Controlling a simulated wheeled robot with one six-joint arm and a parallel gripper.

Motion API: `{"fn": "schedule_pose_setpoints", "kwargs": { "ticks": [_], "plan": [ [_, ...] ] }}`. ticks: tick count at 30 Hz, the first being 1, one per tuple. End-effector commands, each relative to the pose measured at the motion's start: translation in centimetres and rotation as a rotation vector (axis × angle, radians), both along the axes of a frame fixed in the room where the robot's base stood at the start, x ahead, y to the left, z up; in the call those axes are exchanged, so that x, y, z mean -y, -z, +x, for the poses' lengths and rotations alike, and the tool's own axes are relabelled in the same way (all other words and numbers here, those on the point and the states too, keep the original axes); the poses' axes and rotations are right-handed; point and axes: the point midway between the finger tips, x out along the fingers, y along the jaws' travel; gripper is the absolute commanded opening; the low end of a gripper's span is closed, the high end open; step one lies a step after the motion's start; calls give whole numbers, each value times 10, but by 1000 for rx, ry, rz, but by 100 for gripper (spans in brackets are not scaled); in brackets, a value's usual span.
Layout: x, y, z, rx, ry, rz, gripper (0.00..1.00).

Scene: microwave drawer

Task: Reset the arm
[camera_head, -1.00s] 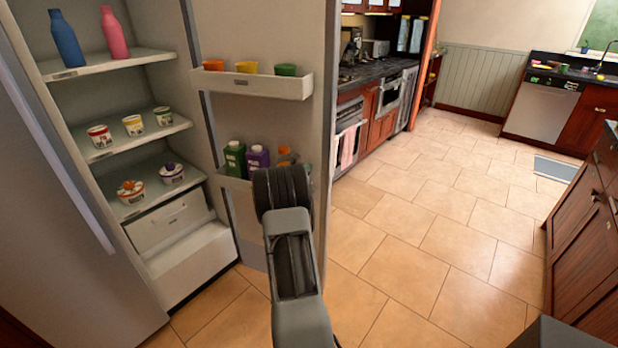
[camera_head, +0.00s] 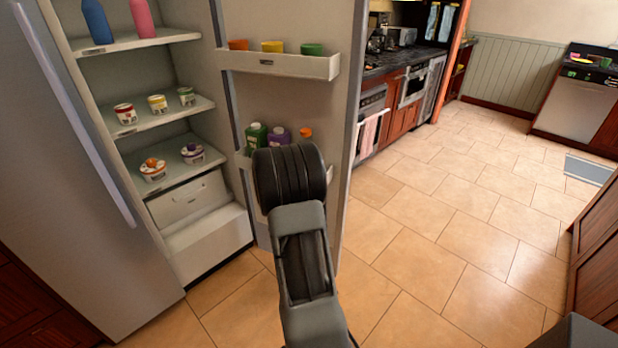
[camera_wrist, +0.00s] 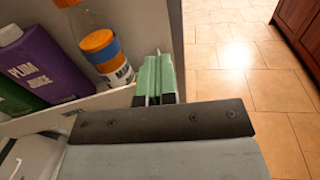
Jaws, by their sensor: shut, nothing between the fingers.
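My gripper (camera_wrist: 157,80) shows in the wrist view as green fingers closed together, with nothing between them. It is close to the open fridge door's lower shelf, beside an orange, blue and white bottle (camera_wrist: 106,58) and a purple juice carton (camera_wrist: 42,66). I cannot tell whether it touches the shelf. In the head view my arm reaches up in front of the fridge door (camera_head: 345,150), and its dark round joint hides the gripper.
The fridge (camera_head: 110,240) stands open at the left, with bottles and cups on its shelves. The door's upper bin (camera_head: 285,65) holds small cups. Free tiled floor (camera_head: 440,230) lies right of the door. Wooden cabinets (camera_head: 598,250) stand at the right edge.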

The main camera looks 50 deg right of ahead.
Motion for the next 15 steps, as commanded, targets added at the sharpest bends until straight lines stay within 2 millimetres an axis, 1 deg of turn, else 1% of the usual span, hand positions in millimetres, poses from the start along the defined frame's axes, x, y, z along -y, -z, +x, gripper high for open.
{"fn": "schedule_pose_setpoints", "kwargs": {
  "ticks": [1, 6, 10, 15],
  "plan": [
    [-8, 0, -2, 0, -3, 0, 0],
    [-23, 0, -7, 0, -1, 0, 0],
    [-28, 0, -8, -1, -1, 1, 0],
    [-29, 0, -9, 1, 0, 0, 0]
  ]
}}
